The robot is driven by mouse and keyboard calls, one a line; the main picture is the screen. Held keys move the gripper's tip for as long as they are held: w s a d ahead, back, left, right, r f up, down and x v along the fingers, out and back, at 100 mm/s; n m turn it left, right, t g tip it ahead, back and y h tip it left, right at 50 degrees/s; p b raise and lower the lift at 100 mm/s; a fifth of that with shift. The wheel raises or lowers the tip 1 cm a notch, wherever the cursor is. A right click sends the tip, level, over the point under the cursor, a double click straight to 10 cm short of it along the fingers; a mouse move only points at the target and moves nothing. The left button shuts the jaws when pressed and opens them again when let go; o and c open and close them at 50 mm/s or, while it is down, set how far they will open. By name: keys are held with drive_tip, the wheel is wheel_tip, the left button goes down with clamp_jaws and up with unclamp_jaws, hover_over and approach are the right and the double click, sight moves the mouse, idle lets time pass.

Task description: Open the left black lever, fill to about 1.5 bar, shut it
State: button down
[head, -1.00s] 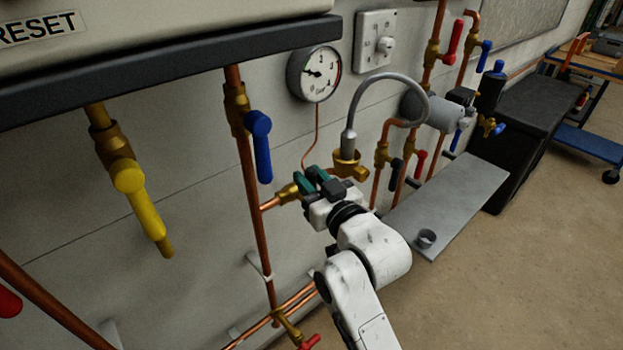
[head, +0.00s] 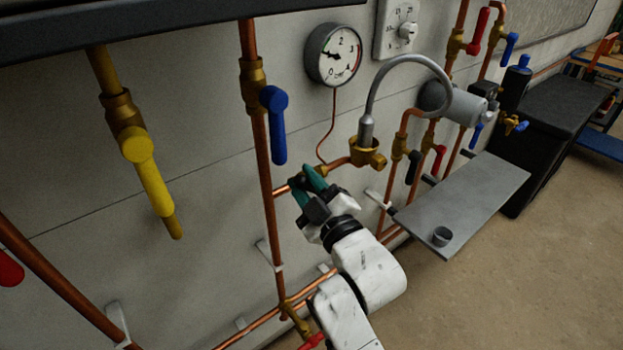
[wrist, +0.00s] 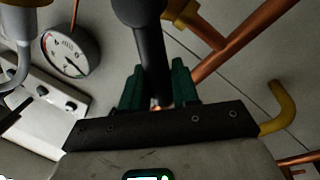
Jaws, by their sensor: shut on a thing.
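The left black lever (wrist: 150,55) shows in the wrist view, held between the green fingers of my gripper (wrist: 158,90). Its upper end is by a brass valve body (wrist: 182,12) on a copper pipe, and the lever slants across the pipe's line in that view. In the head view my gripper (head: 308,187) is at the brass valve on the horizontal pipe, left of the grey filling hose (head: 378,80); the fingers mostly hide the lever there. The round pressure gauge (head: 335,55) has its needle pointing left, below the 2; the exact reading is too small to tell.
A second black lever (head: 413,167) hangs to the right of the hose. A blue lever (head: 274,125) and a yellow lever (head: 148,175) are to the left. The floor is clear at lower right.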

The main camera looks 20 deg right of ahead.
drive_tip(key=shift+s+a+f+n, duration=0.1)
drive_tip(key=shift+a+f+n, duration=0.15)
drive_tip(key=shift+n, duration=0.3)
drive_tip(key=shift+a+f+n, duration=0.15)
drive_tip(key=shift+f+n, duration=0.05)
drive_tip(key=shift+n, duration=0.35)
drive_tip(key=c, duration=1)
unclamp_jaws()
drive_tip(key=b+v, duration=0.1)
drive_tip(key=v, duration=1)
drive_tip(key=shift+d+f+b, duration=0.1)
drive_tip(key=shift+b, duration=0.2)
